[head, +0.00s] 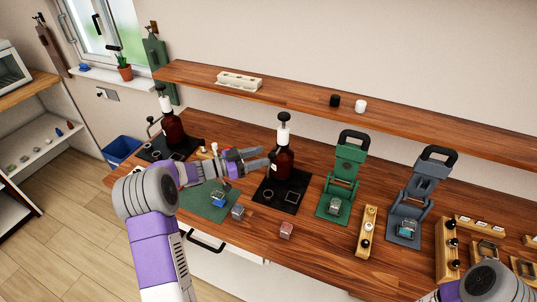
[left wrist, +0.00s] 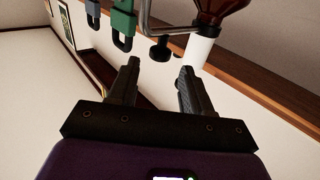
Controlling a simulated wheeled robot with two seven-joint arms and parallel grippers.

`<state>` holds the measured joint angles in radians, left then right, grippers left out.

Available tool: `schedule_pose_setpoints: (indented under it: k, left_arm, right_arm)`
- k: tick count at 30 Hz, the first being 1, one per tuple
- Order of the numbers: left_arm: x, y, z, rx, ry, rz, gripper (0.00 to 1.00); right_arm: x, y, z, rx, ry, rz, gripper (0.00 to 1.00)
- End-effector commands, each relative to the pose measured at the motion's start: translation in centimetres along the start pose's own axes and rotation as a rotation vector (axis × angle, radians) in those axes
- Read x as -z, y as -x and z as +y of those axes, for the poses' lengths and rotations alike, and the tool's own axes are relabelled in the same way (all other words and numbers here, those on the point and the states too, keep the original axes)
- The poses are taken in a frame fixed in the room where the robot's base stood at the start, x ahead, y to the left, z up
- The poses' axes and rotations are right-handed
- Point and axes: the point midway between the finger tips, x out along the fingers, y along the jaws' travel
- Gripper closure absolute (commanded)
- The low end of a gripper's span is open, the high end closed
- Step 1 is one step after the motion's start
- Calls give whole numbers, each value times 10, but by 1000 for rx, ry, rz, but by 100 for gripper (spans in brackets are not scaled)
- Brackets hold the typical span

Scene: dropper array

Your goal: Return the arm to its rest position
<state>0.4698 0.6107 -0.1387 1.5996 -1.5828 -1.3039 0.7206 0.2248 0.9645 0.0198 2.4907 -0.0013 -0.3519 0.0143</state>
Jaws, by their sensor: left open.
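My left arm comes in from the lower left of the head view. Its gripper (head: 264,159) is over the wooden counter, pointing right toward the middle brown dropper bottle (head: 283,165). Its fingers are apart with nothing between them. In the left wrist view both fingers of the gripper (left wrist: 160,75) show, spread and empty. There a brown bottle (left wrist: 212,12) with a white neck appears upside down beyond the fingers; whether the fingers touch it cannot be told. Of my right arm only a rounded link shows at the lower right; its gripper is out of view.
The counter (head: 262,232) carries another brown bottle (head: 172,127), a green mat (head: 213,210), a green press (head: 347,165), a grey-blue press (head: 421,188) and small cubes. A wooden shelf (head: 300,102) runs behind. Open floor (head: 85,225) lies left of the counter.

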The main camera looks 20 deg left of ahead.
Motion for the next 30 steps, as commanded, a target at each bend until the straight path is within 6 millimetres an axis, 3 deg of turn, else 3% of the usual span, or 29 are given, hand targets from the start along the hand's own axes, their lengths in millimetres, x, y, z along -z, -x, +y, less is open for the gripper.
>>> schedule_pose_setpoints:
  k: [7,23,26,30]
  left_arm:
    - [1,25,0,-1,-1,2,51]
    - [2,26,0,-1,0,1,51]
    - [11,26,0,-1,-1,1,51]
    - [40,26,0,-1,-1,1,51]
  right_arm:
    - [0,0,0,0,0,0,100]
    - [0,1,0,0,0,0,100]
    - [0,10,-4,0,0,0,100]
    - [-2,37,-14,0,0,0,100]
